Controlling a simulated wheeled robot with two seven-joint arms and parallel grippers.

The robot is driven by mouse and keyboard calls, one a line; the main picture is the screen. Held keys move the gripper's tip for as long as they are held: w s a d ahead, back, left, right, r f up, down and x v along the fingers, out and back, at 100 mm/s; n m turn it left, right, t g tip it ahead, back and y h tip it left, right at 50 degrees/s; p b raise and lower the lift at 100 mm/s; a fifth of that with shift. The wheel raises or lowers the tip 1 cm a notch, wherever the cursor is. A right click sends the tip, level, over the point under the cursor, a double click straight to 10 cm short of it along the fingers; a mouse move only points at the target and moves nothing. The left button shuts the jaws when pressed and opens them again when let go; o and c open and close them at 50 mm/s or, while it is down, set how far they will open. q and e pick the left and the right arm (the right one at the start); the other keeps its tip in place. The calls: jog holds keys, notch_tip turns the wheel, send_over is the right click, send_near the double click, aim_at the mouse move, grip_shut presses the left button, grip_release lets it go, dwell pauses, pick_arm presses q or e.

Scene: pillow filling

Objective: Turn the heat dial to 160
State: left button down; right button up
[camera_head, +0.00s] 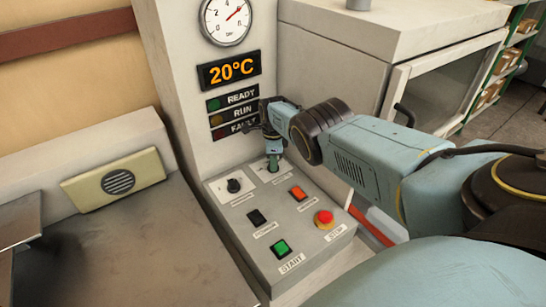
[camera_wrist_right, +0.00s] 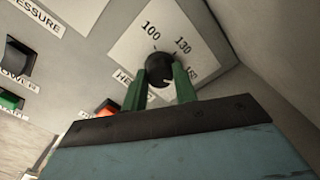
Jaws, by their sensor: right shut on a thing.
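The heat dial (camera_wrist_right: 160,69) is a round black knob on a pale plate marked 100, 130 and a partly hidden 160. In the head view my right gripper (camera_head: 273,160) reaches down onto the panel and hides most of the dial. My left gripper is not in view.
The control panel (camera_head: 222,210) also carries another black knob (camera_head: 234,186), an orange switch (camera_head: 298,193), a black switch (camera_head: 257,217), a green start button (camera_head: 281,247) and a red stop button (camera_head: 324,217). The display (camera_head: 231,70) above reads 20°C.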

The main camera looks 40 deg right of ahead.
dwell(0.3)
jog(key=o, duration=1)
jog(key=shift+r, duration=0.15)
notch_tip(320, 180, up, 13)
jog(key=p, duration=1.3)
